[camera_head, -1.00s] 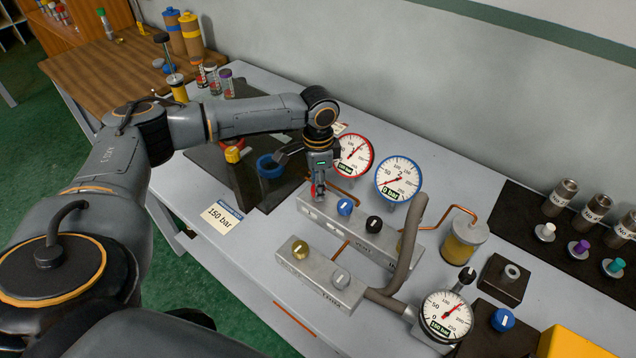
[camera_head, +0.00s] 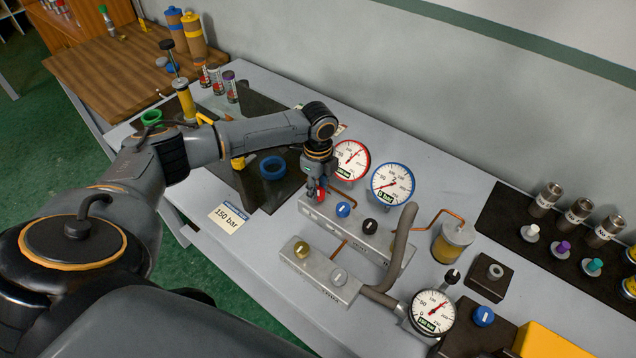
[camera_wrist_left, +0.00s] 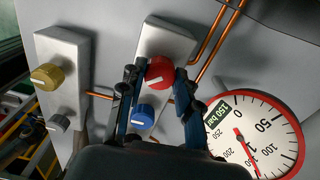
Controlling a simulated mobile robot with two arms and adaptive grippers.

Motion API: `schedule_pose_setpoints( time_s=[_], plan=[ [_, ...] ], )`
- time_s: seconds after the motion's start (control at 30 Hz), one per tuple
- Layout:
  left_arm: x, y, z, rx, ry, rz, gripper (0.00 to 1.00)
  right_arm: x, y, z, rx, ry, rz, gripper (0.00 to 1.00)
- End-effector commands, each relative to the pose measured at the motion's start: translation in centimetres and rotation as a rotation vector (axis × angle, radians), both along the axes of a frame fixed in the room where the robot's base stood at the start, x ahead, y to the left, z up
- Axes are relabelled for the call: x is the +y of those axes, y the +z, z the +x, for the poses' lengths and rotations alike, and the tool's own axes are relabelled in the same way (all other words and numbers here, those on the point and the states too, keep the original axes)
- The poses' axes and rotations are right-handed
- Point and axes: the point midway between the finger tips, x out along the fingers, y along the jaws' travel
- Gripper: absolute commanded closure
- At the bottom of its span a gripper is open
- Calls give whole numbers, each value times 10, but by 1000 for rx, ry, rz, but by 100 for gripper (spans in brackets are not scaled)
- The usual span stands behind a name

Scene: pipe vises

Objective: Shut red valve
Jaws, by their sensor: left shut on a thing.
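The red valve (camera_wrist_left: 160,72) is a round red knob with a pale pointer line on a grey metal block (camera_wrist_left: 178,38). In the left wrist view my left gripper (camera_wrist_left: 156,78) has its fingers on either side of this knob, shut on it. In the head view the gripper (camera_head: 317,190) points down at the block's left end, and only a bit of red shows between its fingers. The red-rimmed gauge (camera_head: 351,160) beside it has a label that reads 150 bar in the wrist view. My right gripper is not in view.
A blue knob (camera_head: 343,209) and a black knob (camera_head: 370,226) sit on the same block. A second block (camera_head: 322,278) carries yellow and grey knobs. A blue-rimmed gauge (camera_head: 393,181) reads 0 bar. A bent grey pipe (camera_head: 402,245) stands to the right.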

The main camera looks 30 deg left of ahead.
Motion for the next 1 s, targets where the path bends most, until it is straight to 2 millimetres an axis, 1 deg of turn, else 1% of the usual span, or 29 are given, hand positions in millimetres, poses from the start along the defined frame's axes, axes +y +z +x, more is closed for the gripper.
schedule_pose_setpoints(
  time_s=[0.03, 0.2, 0.6, 0.8, 1.0],
  plan=[
    [0, 1, -1, 2, -43, -1, 99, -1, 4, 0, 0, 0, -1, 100],
    [0, 0, -1, 2, -204, -1, 99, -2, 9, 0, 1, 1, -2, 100],
    [0, -1, 0, 1, -539, -1, 99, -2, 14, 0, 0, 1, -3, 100],
    [0, -1, 0, 1, -646, 0, 99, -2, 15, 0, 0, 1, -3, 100],
    [0, -1, 0, 1, -705, 0, 99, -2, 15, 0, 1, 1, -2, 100]
  ],
)
